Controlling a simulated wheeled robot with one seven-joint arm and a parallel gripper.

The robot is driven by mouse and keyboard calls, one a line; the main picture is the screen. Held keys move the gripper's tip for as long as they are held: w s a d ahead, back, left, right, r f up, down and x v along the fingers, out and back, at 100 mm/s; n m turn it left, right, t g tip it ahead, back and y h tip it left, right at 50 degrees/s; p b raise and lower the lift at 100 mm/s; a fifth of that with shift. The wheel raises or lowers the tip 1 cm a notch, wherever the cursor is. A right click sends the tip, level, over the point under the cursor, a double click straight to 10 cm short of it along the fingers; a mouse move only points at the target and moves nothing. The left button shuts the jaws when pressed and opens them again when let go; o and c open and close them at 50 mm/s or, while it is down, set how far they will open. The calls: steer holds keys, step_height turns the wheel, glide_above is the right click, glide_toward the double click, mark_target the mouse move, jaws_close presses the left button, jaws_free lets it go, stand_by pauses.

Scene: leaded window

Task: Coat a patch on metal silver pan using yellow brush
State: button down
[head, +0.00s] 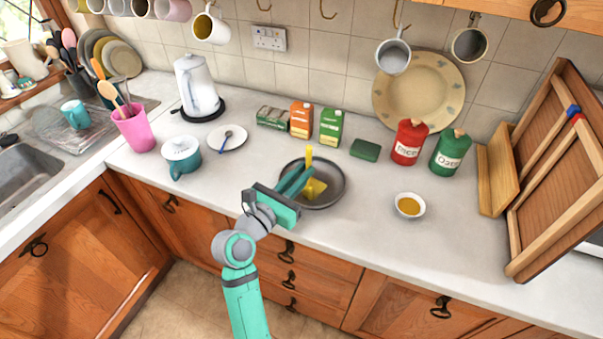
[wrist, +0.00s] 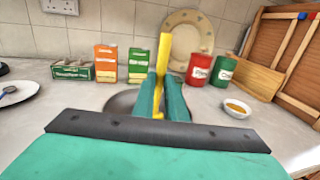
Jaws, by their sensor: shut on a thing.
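The metal silver pan (head: 337,196) lies on the counter near its front edge; part of its rim shows behind my fingers in the wrist view (wrist: 120,102). My gripper (head: 297,180) is over the pan, shut on the yellow brush (head: 309,155). In the wrist view the brush (wrist: 164,55) stands nearly upright between the two teal fingers, its top leaning slightly right. A yellow area (head: 316,189) shows on the pan floor beside the fingers. The brush's lower end is mostly hidden by my gripper, so I cannot tell whether it touches the pan.
A small white bowl of yellow stuff (head: 409,205) stands right of the pan. Behind are orange (head: 301,119) and green (head: 330,126) cartons, a green block (head: 365,149), and red (head: 409,142) and green (head: 450,152) canisters. A saucer (head: 228,138) and teal mug (head: 181,156) stand left.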

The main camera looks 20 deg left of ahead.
mark_target(307, 151)
steer(key=shift+r, duration=0.9)
steer(key=shift+w+r, duration=0.15)
steer(key=shift+r, duration=0.55)
steer(key=shift+w+r, duration=0.1)
steer(key=shift+r, duration=1.4)
steer(key=shift+s+r, duration=0.2)
steer(key=shift+r, duration=0.7)
steer(key=shift+w, duration=0.1)
